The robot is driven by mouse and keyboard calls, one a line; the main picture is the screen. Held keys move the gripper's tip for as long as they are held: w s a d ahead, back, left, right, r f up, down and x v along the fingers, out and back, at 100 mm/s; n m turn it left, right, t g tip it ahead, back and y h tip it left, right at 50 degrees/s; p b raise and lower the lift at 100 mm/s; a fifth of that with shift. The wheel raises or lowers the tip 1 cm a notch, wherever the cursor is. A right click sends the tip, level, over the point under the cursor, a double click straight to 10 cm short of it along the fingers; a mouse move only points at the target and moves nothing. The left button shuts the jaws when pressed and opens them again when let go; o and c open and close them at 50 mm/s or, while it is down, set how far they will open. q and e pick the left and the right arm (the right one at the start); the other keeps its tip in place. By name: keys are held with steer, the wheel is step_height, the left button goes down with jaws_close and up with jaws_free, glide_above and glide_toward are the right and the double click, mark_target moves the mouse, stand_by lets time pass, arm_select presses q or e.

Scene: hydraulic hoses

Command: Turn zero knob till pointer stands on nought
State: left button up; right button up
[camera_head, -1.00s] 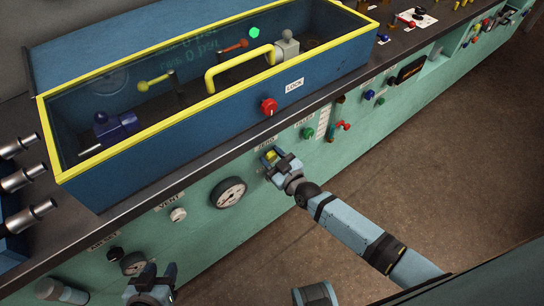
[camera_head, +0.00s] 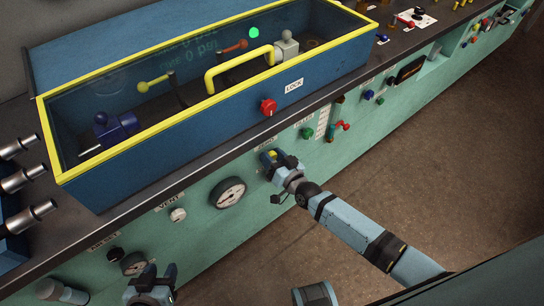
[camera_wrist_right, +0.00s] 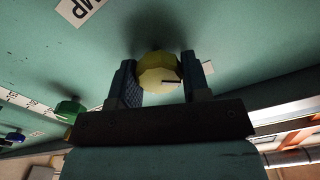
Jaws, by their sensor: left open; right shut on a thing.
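The zero knob is a yellow knob (camera_wrist_right: 158,72) on the green panel front, under a label that my gripper partly covers in the head view. My right gripper (camera_head: 272,158) is shut on it; in the right wrist view the two fingers (camera_wrist_right: 160,80) stand on either side of the knob, and a dark mark shows on its face. The large round gauge (camera_head: 228,192) with a white dial is left of the knob; its pointer is too small to read.
A blue box with a yellow-rimmed clear lid (camera_head: 150,138) sits on the bench above. A red LOCK knob (camera_head: 268,107) is on its front. A green knob (camera_head: 306,133), a white VENT knob (camera_head: 178,214) and red taps (camera_head: 343,126) are along the panel. The floor in front is clear.

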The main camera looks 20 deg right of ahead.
steer(key=shift+f+m, duration=0.1)
steer(key=shift+m, duration=0.6)
steer(key=o, duration=0.9)
steer(key=shift+o, duration=0.2)
steer(key=shift+s, duration=0.1)
steer(key=v, duration=1.3)
steer(key=shift+s+d+p, duration=0.15)
steer(key=shift+s+p, duration=0.2)
steer(key=shift+p, duration=0.05)
